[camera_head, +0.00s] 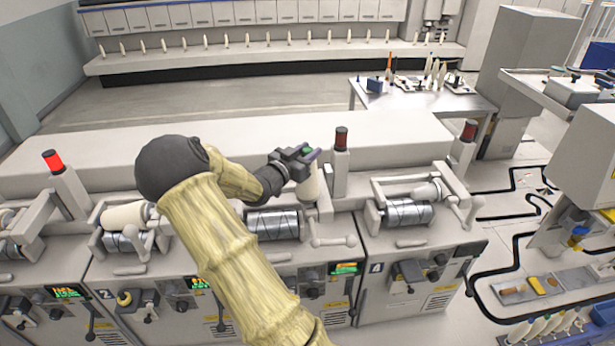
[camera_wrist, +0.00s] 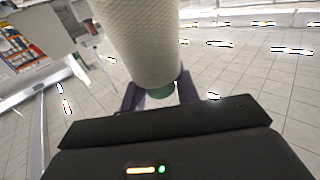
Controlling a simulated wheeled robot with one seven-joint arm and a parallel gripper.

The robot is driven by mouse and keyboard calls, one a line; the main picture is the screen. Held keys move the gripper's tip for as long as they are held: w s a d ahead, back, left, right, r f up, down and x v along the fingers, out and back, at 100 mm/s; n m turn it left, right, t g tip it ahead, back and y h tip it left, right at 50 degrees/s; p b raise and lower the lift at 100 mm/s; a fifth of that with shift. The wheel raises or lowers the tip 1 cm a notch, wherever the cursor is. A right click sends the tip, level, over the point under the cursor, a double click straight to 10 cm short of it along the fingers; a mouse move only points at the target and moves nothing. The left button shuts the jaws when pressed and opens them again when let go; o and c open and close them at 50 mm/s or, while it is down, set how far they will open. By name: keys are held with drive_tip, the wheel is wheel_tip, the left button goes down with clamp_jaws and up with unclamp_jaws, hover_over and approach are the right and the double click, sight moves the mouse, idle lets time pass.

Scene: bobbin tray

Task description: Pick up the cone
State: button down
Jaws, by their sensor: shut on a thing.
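The cone (camera_wrist: 145,40) is a cream yarn package with a green tip at its near end. In the wrist view it fills the upper middle, between the two purplish fingers of my gripper (camera_wrist: 160,97). In the head view my gripper (camera_head: 310,157) is above the winding machine's third station, shut on the cone (camera_head: 309,184), which hangs below the fingers. The cone's lower end is close to the station's arm, and I cannot tell whether it touches. My arm hides part of the machine.
A grooved drum (camera_head: 272,225) lies below and left of the cone. A post with a dark red lamp (camera_head: 341,140) stands close to its right. Another cream package (camera_head: 128,214) sits at the station to the left. A table with tools (camera_head: 425,98) stands behind.

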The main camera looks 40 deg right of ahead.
drive_tip(key=shift+r, duration=0.2)
wheel_tip(320, 180, up, 10)
drive_tip(key=b, duration=0.2)
drive_tip(key=shift+f, duration=0.15)
idle(0.7)
